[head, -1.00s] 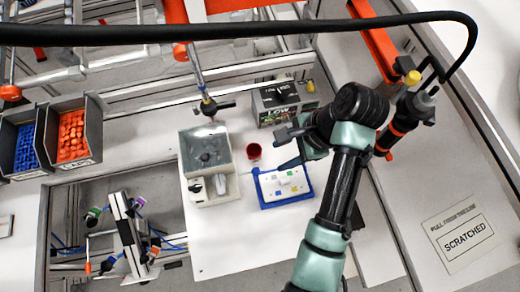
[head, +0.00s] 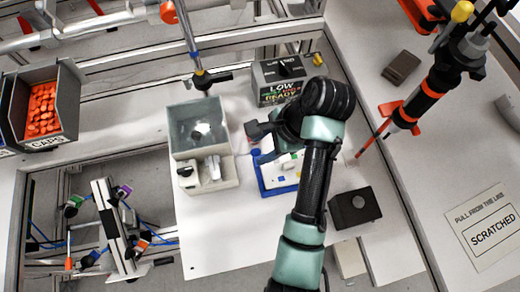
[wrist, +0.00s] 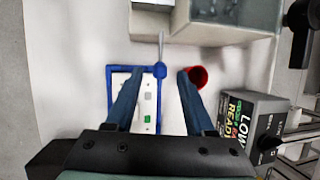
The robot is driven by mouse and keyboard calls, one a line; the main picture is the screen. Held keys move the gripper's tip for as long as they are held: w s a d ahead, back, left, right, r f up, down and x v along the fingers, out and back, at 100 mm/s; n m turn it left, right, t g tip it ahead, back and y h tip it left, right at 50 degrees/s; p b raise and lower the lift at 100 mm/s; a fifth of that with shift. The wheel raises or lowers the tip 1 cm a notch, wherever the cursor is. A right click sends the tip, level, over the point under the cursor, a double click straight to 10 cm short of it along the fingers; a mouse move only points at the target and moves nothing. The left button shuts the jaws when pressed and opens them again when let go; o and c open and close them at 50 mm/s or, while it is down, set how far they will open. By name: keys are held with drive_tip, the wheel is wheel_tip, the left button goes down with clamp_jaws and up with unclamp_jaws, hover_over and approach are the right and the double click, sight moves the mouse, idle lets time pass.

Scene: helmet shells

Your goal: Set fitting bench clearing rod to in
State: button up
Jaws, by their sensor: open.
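A grey fixture with a clear-topped box stands on the white bench; its box (head: 198,128) and pale base (head: 210,172) show in the head view, and its lower part (wrist: 215,30) at the top of the wrist view. A thin grey rod (wrist: 161,48) with a blue round end (wrist: 160,70) lies or stands between it and a blue-rimmed tray (wrist: 111,92); I cannot tell whether the rod is the clearing rod or how far in it sits. My gripper (wrist: 160,73) is open and empty, its fingertips either side of the blue end in the picture.
A red cup (wrist: 198,75) is close by the right finger. A dark LOW/READY box (head: 282,82) stands behind. A dark block (head: 354,208) is right of my arm. An orange-tipped tool (head: 430,95) hangs at the right. Bare bench lies left of the tray.

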drive_tip(key=shift+a+f, duration=0.25)
drive_tip(key=shift+f, duration=0.35)
clamp_jaws()
idle(1.1)
